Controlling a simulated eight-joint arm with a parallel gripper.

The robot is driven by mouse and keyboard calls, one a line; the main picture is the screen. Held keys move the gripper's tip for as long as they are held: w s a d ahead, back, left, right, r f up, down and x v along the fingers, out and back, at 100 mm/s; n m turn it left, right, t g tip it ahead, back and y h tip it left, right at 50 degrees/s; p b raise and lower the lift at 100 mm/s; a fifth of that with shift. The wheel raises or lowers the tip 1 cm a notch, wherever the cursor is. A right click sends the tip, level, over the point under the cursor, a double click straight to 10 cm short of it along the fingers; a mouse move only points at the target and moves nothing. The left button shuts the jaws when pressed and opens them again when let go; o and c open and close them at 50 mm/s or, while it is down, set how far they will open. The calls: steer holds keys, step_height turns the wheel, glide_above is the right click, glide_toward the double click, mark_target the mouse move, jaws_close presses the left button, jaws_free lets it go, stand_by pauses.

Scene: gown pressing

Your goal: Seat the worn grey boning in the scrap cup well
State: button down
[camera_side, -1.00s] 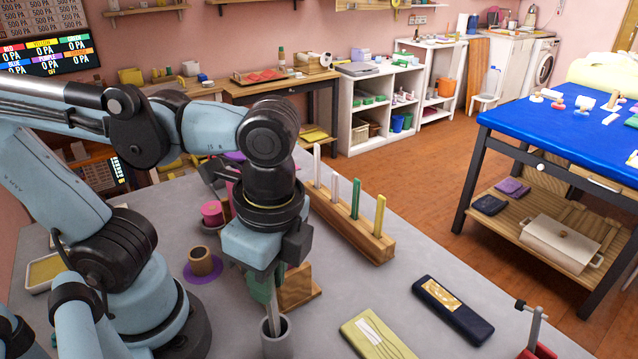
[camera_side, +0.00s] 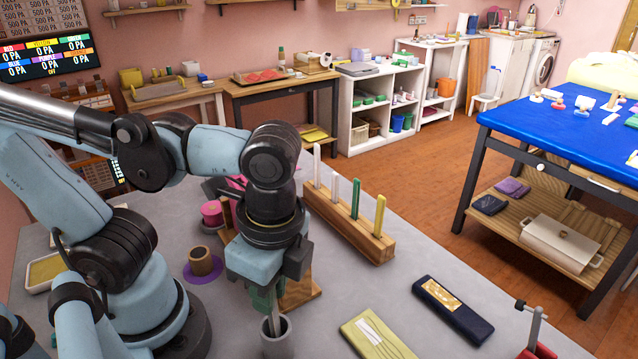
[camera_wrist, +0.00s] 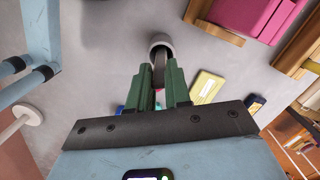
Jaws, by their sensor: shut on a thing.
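The worn grey boning (camera_side: 274,322) is a thin grey strip held upright in my gripper (camera_side: 265,305). Its lower part goes into the mouth of the scrap cup (camera_side: 277,345), a grey round cup on the table, so its lower end is hidden. My gripper's green fingers are shut on the boning just above the cup rim. In the wrist view the boning (camera_wrist: 159,70) runs from between the fingers (camera_wrist: 160,92) to the cup (camera_wrist: 160,40). I cannot tell whether it touches the bottom of the well.
A wooden rack (camera_side: 350,228) with several upright coloured strips stands behind. A yellow pad (camera_side: 376,337) and a dark blue case (camera_side: 452,308) lie to the right. A brown spool (camera_side: 201,262) on a purple disc is at left. A red clamp (camera_side: 536,343) is at the table edge.

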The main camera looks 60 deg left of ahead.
steer(key=shift+f, duration=1.1)
steer(key=c, duration=1)
jaws_free()
steer(key=r, duration=0.8)
steer(key=d+r, duration=0.1)
steer(key=r, duration=0.3)
steer(key=shift+w+d, duration=0.1)
steer(key=shift+w, duration=0.25)
